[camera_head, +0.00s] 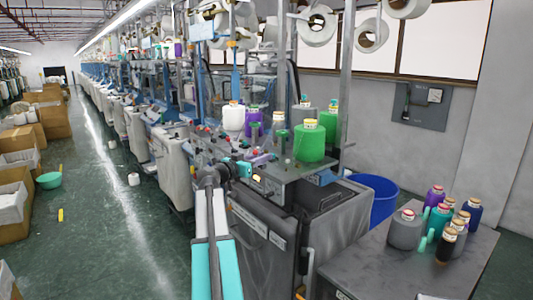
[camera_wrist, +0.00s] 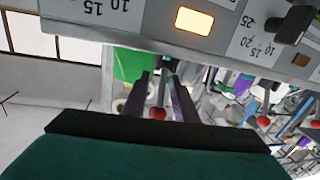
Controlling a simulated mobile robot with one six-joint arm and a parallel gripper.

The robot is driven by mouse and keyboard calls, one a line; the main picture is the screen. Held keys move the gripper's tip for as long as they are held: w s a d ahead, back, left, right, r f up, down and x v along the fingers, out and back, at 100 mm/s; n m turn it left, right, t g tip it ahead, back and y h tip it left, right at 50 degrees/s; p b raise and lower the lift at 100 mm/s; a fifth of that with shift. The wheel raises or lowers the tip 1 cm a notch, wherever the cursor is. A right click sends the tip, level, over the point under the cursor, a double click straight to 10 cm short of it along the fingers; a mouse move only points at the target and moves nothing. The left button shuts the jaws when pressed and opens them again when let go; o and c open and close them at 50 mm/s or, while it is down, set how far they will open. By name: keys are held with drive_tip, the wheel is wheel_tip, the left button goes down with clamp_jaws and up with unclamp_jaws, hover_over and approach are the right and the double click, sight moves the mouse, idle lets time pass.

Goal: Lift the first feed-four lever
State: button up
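In the wrist view my gripper (camera_wrist: 158,82) has its two dark fingers apart. A lever with a red ball knob (camera_wrist: 157,113) shows between the fingers, its thin stem running up toward the machine panel. I cannot tell whether either finger touches it. In the head view my gripper's teal body (camera_head: 244,169) is at the front edge of the near knitting machine's control panel (camera_head: 292,188). The fingertips and this lever are hard to make out there. More red-knobbed levers (camera_wrist: 264,121) stand to the right in the wrist view.
The panel has a lit orange display (camera_wrist: 194,21) and a dark rotary knob (camera_wrist: 295,24) close to my gripper. A green yarn cone (camera_head: 309,142) and a white cone (camera_head: 233,118) stand on the machine. A grey table (camera_head: 365,262) with several spools is at right.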

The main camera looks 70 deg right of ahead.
drive_tip(key=shift+x, duration=1.25)
drive_tip(key=shift+w, duration=0.1)
clamp_jaws()
drive_tip(key=shift+f, duration=0.1)
idle(0.4)
